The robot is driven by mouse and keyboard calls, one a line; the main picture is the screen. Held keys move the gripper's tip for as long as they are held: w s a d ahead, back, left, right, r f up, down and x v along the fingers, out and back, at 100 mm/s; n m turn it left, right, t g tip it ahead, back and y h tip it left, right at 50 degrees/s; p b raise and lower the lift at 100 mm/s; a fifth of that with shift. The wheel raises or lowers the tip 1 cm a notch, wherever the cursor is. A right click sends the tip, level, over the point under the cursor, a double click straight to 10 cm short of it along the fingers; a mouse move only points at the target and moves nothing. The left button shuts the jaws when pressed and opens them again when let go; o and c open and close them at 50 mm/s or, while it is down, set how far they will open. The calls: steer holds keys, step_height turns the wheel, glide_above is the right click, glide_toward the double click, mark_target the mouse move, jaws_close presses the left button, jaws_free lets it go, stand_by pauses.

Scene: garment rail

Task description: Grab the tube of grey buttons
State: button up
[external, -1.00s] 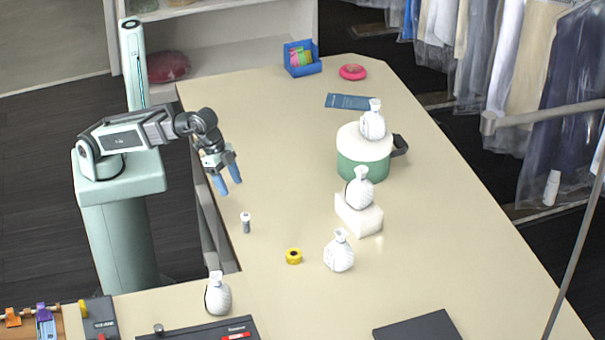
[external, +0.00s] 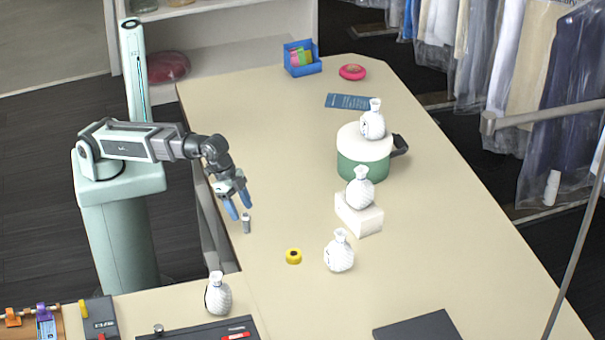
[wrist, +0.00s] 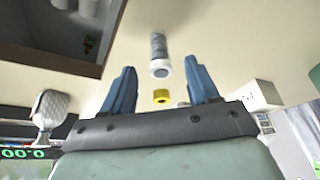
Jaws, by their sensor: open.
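The tube of grey buttons (external: 246,224) stands upright near the left edge of the cream table, a small grey cylinder with a pale end. In the wrist view the tube (wrist: 159,55) shows ahead of the fingers, roughly centred between them. My gripper (external: 239,208) is open with blue fingers, just above and beside the tube. I cannot tell from these views whether a finger touches the tube.
White patterned bottle-shaped bundles stand on the table (external: 339,252), on a white block (external: 366,219) and on a green-and-white pot (external: 362,165). Another bundle (external: 218,295) stands at the front left. The table's middle (external: 275,150) is clear.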

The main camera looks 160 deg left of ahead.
mark_target(244, 214)
steer(key=shift+x, duration=2.4)
steer(key=shift+w+a, duration=0.1)
steer(key=shift+a, duration=0.05)
steer(key=shift+c, duration=0.2)
steer(key=shift+r, duration=0.1)
steer(key=c, duration=1)
steer(key=shift+c, duration=0.2)
